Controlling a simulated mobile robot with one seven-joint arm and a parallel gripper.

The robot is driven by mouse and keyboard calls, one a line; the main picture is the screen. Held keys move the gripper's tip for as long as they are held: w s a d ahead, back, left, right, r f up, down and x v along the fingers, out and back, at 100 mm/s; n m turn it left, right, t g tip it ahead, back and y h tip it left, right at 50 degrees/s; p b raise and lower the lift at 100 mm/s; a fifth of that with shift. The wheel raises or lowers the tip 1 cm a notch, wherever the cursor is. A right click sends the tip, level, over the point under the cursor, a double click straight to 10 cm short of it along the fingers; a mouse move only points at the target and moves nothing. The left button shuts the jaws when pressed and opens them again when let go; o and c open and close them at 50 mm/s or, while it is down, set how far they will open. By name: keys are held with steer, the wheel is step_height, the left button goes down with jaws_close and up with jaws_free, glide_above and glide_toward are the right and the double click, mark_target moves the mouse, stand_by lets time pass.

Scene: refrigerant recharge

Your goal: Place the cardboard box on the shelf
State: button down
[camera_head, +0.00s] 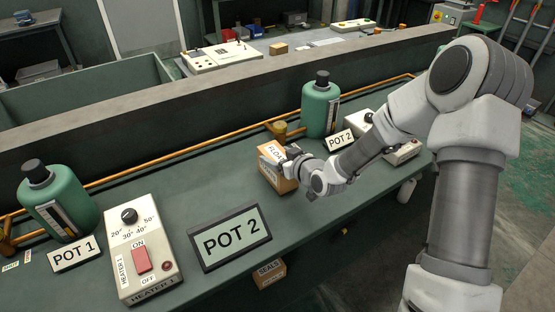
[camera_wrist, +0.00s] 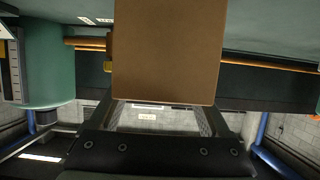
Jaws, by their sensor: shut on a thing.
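My gripper (camera_head: 290,158) is shut on this box from the right. I cannot tell whether the box rests on the counter or hangs just above it. In the wrist view the box (camera_wrist: 168,50) fills the upper middle, between the fingers (camera_wrist: 160,106). A second cardboard box (camera_head: 270,273), labelled "SEALS", sits lower down, below the counter's front edge; the surface under it is mostly hidden.
The green counter (camera_head: 180,190) carries a "POT 2" sign (camera_head: 230,237), a heater box (camera_head: 140,255), a "POT 1" sign (camera_head: 76,253) and two green bottles (camera_head: 58,200) (camera_head: 320,105). An orange pipe (camera_head: 170,153) runs along the back. The counter between sign and held box is clear.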

steer(key=r, duration=0.2)
steer(key=d+r+p, duration=0.1)
steer(key=r, duration=0.2)
steer(key=shift+d, duration=0.15)
steer(key=d+r+p, duration=0.3)
steer(key=d+r, duration=0.3)
steer(key=d, duration=0.4)
steer(key=s+d+r+m+t+h+p, duration=0.2)
steer(key=s+d+r+m+h+p, duration=0.1)
steer(key=s+d+r, duration=0.4)
step_height(320, 180, down, 12)
steer(key=w+a+m+h, duration=0.1)
steer(key=m+h, duration=0.2)
steer(key=h, duration=0.1)
steer(key=shift+w+a+r+m, duration=0.15)
steer(key=shift+w+a+m, duration=0.1)
steer(key=shift+a+m, duration=0.15)
steer(key=shift+s, duration=0.1)
